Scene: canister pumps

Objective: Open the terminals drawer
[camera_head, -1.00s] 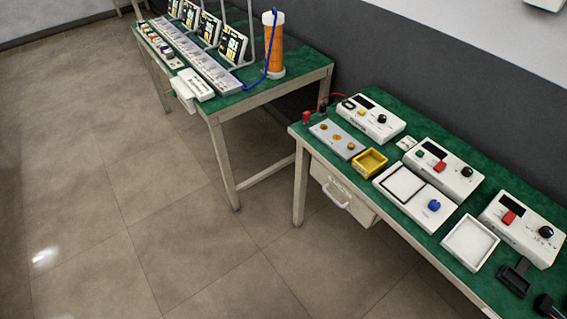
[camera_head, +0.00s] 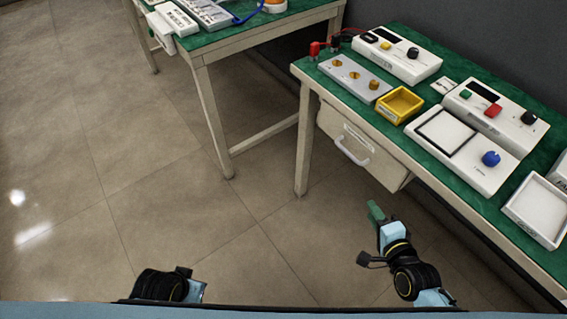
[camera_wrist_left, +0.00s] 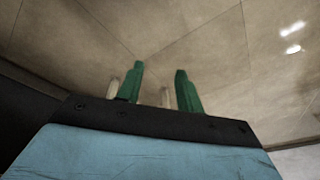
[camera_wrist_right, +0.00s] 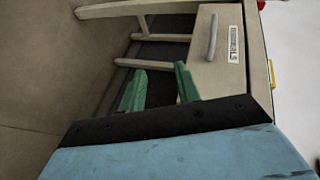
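The terminals drawer (camera_head: 370,165) hangs under the near bench's left end, with a pale front, a white label and a white bar handle (camera_head: 351,154). It looks shut. In the right wrist view the drawer front (camera_wrist_right: 221,75) and its handle (camera_wrist_right: 212,38) lie ahead, and the label there is too small to read surely. My right gripper (camera_head: 374,211) is below and in front of the drawer, apart from it. In the right wrist view its green fingers (camera_wrist_right: 160,75) are apart with nothing between them. My left gripper's fingers (camera_wrist_left: 160,72) are apart and empty over the floor.
The green-topped bench (camera_head: 316,73) carries a grey plate (camera_head: 353,78), a yellow tray (camera_head: 400,104) and white instruments (camera_head: 396,55). Its front leg (camera_head: 303,150) stands left of the drawer. A second bench (camera_head: 262,36) stands behind at left. The floor before the drawer is clear.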

